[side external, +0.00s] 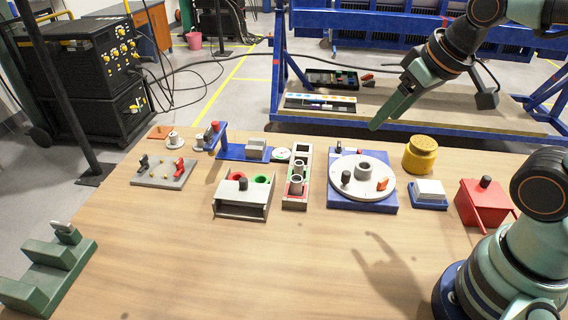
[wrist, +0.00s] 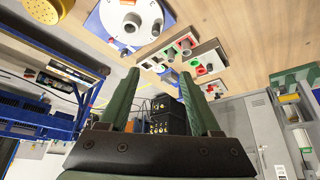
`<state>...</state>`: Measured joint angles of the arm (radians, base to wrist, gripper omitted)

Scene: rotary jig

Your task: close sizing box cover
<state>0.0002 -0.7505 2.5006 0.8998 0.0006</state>
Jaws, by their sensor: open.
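A grey box (side external: 243,196) stands left of the table's middle, with a red ring, a green ring and a black knob on top. Its front side looks open, with a dark hollow. A red box (side external: 482,204) with a black knob on top stands at the right. I cannot tell for sure which is the sizing box. In the wrist view the grey box (wrist: 205,62) shows beyond my fingers. My gripper (side external: 379,125) is open and empty in the air, above the far side of the table, apart from both boxes. It also shows in the wrist view (wrist: 157,85).
A blue jig base (side external: 362,206) with a round white plate stands at the middle right. A narrow block with cylinders (side external: 297,180), a yellow canister (side external: 420,154) and a white block on a blue base (side external: 429,191) stand nearby. The table's front middle is clear.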

